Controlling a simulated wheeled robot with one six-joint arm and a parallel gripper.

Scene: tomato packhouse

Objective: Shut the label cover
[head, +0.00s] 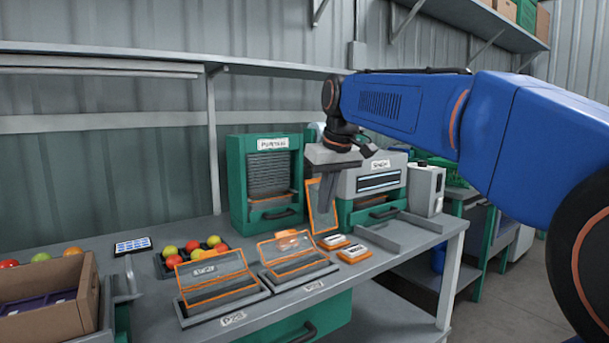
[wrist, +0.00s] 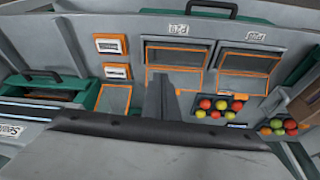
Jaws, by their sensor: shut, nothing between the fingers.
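Two small grey stations with clear, orange-framed covers stand on the bench: a left cover (head: 212,269) and a right cover (head: 287,250). Both covers are raised and tilted over their grey trays. The wrist view shows them as one cover (wrist: 176,54) and the other (wrist: 246,63). My gripper (head: 325,207) points down, shut and empty, above the bench behind and right of the right cover. Its fingers (wrist: 162,98) also show in the wrist view.
An orange-framed panel (head: 314,207) stands beside my fingers. Two orange-and-white packs (head: 353,253) lie near the front edge. A green cabinet (head: 264,186) and a grey-green machine (head: 371,190) stand behind. A tomato tray (head: 168,270) and a cardboard box (head: 48,297) are left.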

